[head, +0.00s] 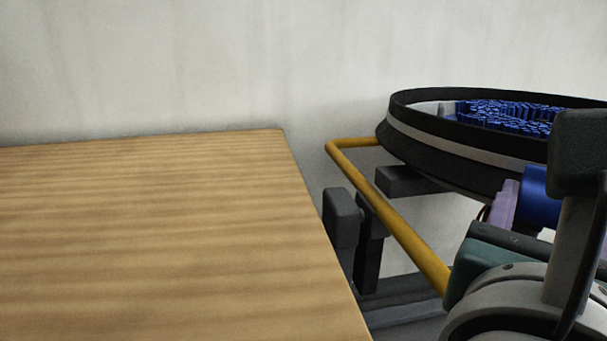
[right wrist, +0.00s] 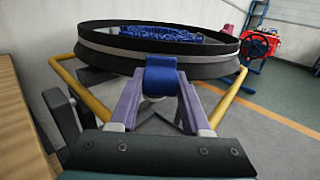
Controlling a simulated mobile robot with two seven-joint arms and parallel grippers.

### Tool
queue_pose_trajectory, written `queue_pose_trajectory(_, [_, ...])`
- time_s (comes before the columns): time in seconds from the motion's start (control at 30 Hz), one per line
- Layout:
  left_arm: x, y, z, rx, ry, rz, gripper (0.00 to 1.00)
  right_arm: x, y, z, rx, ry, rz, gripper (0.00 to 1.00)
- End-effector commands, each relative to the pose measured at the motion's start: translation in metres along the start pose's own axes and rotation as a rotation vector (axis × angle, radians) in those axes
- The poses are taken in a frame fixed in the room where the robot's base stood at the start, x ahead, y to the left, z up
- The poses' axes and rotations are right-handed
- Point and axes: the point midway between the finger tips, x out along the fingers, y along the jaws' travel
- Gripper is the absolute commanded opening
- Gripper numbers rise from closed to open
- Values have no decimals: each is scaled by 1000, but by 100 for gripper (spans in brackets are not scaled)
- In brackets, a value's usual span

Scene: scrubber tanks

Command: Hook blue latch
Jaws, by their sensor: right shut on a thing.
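The blue latch (head: 540,196) shows at the right of the head view, just below the rim of the round black tank (head: 453,149). In the right wrist view the blue latch (right wrist: 161,76) is in the middle, in front of the tank's near wall (right wrist: 105,59). My right gripper (right wrist: 161,88) has its two lavender fingers on either side of the latch and is shut on it. Whether the latch touches the tank wall cannot be told. In the head view my arm hides part of the right gripper (head: 512,200). My left gripper is not in view.
A yellow rail (head: 395,222) runs around the tank's near side. A wooden table top (head: 150,230) fills the left of the head view. Dark brackets (head: 342,217) stand between table and rail. A red machine (right wrist: 259,43) stands far right, beyond open green floor.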

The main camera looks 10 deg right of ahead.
Motion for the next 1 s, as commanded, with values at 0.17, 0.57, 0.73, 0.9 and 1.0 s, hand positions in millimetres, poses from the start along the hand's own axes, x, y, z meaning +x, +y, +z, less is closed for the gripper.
queue_pose_trajectory(0.17, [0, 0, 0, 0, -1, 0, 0, 0, 0, 0, 0, 0, -1, 16])
queue_pose_trajectory(0.57, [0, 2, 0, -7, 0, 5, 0, 0, 0, 0, 0, 0, -1, 0])
queue_pose_trajectory(0.73, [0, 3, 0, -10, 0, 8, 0, 0, 0, 0, 0, 0, -1, 0])
queue_pose_trajectory(0.9, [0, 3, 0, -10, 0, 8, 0, 0, 0, 0, 0, 0, -1, 0])
queue_pose_trajectory(1.0, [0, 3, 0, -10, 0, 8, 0, 0, 0, 0, -1, 0, -1, 0])
